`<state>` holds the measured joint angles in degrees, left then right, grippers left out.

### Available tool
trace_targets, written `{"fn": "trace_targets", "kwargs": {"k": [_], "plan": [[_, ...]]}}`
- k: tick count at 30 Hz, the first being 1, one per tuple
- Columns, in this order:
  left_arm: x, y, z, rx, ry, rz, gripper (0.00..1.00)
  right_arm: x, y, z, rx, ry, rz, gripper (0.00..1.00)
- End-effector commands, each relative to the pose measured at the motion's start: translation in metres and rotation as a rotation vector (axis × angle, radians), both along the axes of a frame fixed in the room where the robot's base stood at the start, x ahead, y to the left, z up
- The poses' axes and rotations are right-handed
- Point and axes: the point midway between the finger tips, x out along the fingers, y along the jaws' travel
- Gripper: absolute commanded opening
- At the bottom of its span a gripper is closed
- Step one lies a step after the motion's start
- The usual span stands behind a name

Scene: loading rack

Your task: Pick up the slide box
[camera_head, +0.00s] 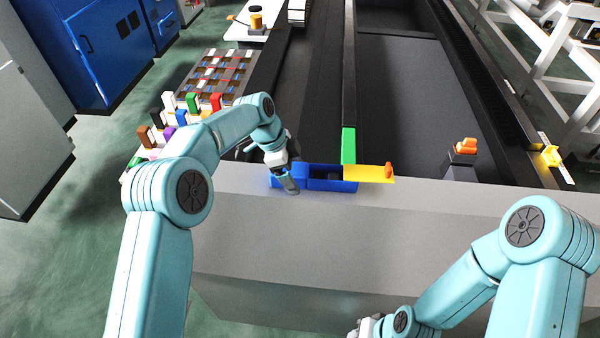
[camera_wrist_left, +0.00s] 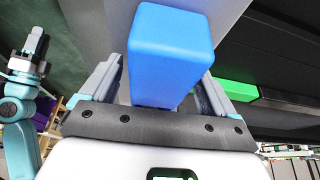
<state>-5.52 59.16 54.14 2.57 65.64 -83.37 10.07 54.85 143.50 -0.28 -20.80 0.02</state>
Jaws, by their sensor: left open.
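A blue box (camera_head: 335,185) with an open top and dark inside lies on the front ledge of the grey rack. Its left part is a solid blue end. My left gripper (camera_head: 288,184) is at this left end. In the left wrist view a blue block-shaped part of it (camera_wrist_left: 172,45) stands between the fingers of my left gripper (camera_wrist_left: 160,90). The fingers are open, one on each side; contact is unclear. My right gripper (camera_wrist_left: 36,42) shows at the left of the wrist view; its jaw gap is unclear. In the head view it is mostly cut off at the bottom edge.
A yellow plate (camera_head: 368,174) with an orange knob adjoins the box's right end, and a green bar (camera_head: 348,145) stands behind it. An orange part (camera_head: 465,146) sits on a dark block at right. Several coloured pieces stand at left. The ledge's right side is clear.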

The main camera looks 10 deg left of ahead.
Motion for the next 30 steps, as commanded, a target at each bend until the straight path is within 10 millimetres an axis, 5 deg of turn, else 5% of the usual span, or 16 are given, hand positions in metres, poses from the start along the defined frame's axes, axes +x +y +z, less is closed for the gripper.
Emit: {"fn": "trace_targets", "kwargs": {"k": [7, 13, 23, 30], "plan": [[0.000, -0.001, -0.003, 0.000, -0.001, 0.000, 0.89, 0.000, 0.000, 0.000, 0.000, 0.000, 0.000, 0.30], [0.000, -0.001, -0.002, 0.000, -0.001, 0.000, 0.25, 0.000, 0.000, 0.000, 0.000, 0.000, 0.000, 0.30], [0.001, -0.001, 0.002, -0.001, -0.003, 0.000, 0.25, 0.000, 0.000, -0.001, 0.000, 0.001, 0.000, 0.30], [0.001, -0.001, 0.033, -0.002, -0.008, 0.001, 0.25, 0.000, 0.000, -0.006, 0.000, 0.000, 0.000, 0.30]]}}
